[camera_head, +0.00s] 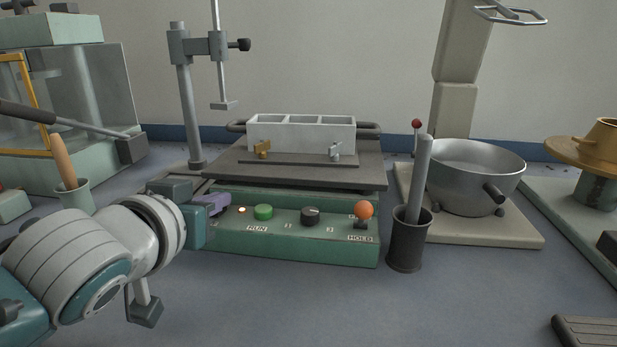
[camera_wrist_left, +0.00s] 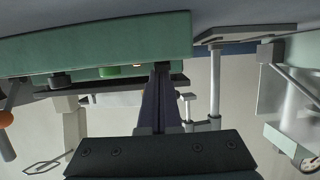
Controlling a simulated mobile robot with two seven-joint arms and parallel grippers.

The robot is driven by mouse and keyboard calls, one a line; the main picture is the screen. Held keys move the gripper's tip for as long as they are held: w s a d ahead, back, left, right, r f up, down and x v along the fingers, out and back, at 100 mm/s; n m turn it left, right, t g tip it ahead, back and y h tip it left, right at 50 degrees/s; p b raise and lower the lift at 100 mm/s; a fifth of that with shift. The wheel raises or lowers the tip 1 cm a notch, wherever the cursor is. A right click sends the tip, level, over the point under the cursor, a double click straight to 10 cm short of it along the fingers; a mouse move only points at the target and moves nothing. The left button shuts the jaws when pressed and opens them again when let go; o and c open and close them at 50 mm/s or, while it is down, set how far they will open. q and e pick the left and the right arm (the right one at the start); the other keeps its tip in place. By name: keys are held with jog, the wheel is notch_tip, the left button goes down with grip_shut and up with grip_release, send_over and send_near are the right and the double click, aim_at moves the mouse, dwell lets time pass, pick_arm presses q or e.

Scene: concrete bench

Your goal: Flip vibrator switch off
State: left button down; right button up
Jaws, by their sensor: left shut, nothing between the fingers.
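The vibrating table's green control box (camera_head: 290,250) sits at the middle of the bench. Its face carries a small lit lamp (camera_head: 241,210), a green button (camera_head: 263,212) near the word RUN, a dark knob (camera_head: 310,215) and an orange ball (camera_head: 363,209) on a short stem above the word HOLD. Which one is the vibrator switch I cannot tell. My left gripper (camera_head: 217,204) is shut and empty, its purple fingers at the box's left end, just left of the lamp. In the left wrist view the fingers (camera_wrist_left: 161,70) point at the box (camera_wrist_left: 100,42); contact is unclear.
A three-part mould (camera_head: 302,134) stands on the dark table plate (camera_head: 340,172) behind the box. A dark cup with a rod (camera_head: 407,245) stands close right of the box, before a metal bowl (camera_head: 465,165). A clamp stand (camera_head: 186,100) rises at back left.

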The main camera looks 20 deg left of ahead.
pick_arm(q)
jog(key=shift+w, duration=0.1)
jog(key=shift+w+a+r, duration=0.2)
jog(key=shift+w+r, duration=0.1)
jog(key=shift+w, duration=0.3)
jog(key=shift+r+p, duration=0.15)
jog(key=shift+p, duration=0.25)
notch_tip(320, 180, up, 4)
jog(key=p, duration=0.4)
jog(key=shift+r+p, duration=0.25)
jog(key=shift+p, duration=0.1)
jog(key=p+v, duration=0.1)
jog(key=v, duration=0.8)
jog(key=shift+r+p, duration=0.15)
jog(key=shift+p, duration=0.15)
jog(key=shift+w, duration=0.1)
